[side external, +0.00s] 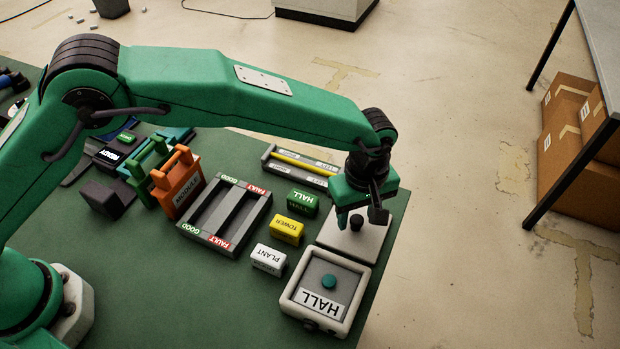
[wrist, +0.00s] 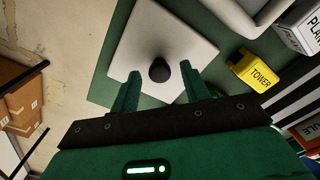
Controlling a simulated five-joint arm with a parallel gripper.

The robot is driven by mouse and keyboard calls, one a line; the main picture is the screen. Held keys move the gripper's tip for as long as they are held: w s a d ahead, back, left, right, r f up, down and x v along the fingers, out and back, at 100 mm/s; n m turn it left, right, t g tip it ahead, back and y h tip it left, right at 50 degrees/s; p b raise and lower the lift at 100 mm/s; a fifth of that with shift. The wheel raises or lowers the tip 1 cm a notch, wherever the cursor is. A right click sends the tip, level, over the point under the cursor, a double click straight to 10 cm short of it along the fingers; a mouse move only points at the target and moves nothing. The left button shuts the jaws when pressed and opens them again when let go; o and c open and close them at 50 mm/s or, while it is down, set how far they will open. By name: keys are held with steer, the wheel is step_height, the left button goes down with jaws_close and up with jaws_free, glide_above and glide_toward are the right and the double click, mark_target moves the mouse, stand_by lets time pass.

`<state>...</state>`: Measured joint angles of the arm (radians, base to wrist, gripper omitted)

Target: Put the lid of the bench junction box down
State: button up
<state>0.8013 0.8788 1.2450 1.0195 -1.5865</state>
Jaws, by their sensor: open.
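The lid is a pale square plate (side external: 337,236) with a dark round knob (side external: 356,222), at the right edge of the green mat. In the wrist view the lid (wrist: 190,40) lies flat below me, with its knob (wrist: 159,70) near the middle. A pale box (side external: 290,294) with a grey inside, a teal round button and a HALL label sits uncovered beside the lid, towards the front. My gripper (side external: 362,214) is open above the lid, its fingers on either side of the knob. I cannot tell how high the fingertips are.
Green HALL (side external: 303,201), yellow TOWER (side external: 287,230) and white PLANT (side external: 268,259) blocks stand left of the lid. A grey GOOD/FAULT tray (side external: 262,218) and an orange MODULE holder (side external: 178,186) are further left. The mat's right edge is close to the lid.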

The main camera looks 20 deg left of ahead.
mark_target(357, 219)
step_height(357, 219, up, 11)
stand_by(0.5)
steer(key=shift+r, duration=0.1)
stand_by(0.4)
steer(key=a+r+m+t, duration=0.1)
steer(key=a+r, duration=0.3)
steer(key=a, duration=0.4)
steer(key=s+a+r+m+t+h, duration=0.1)
steer(key=a+r+m, duration=0.1)
steer(key=a+r, duration=0.45)
steer(key=a+r+m, duration=0.1)
steer(key=a+r, duration=0.2)
steer(key=a, duration=0.6)
steer(key=s+a+f+m+t, duration=0.1)
steer(key=s+a+m, duration=0.1)
steer(key=s+a, duration=0.6)
steer(key=s+a+f+m+t+y, duration=0.1)
steer(key=s+a+m+t, duration=0.1)
steer(key=s+a, duration=0.7)
steer(key=shift+s+a+f+m+t, duration=0.15)
steer(key=shift+a+f+m+t, duration=0.25)
steer(key=shift+a, duration=0.35)
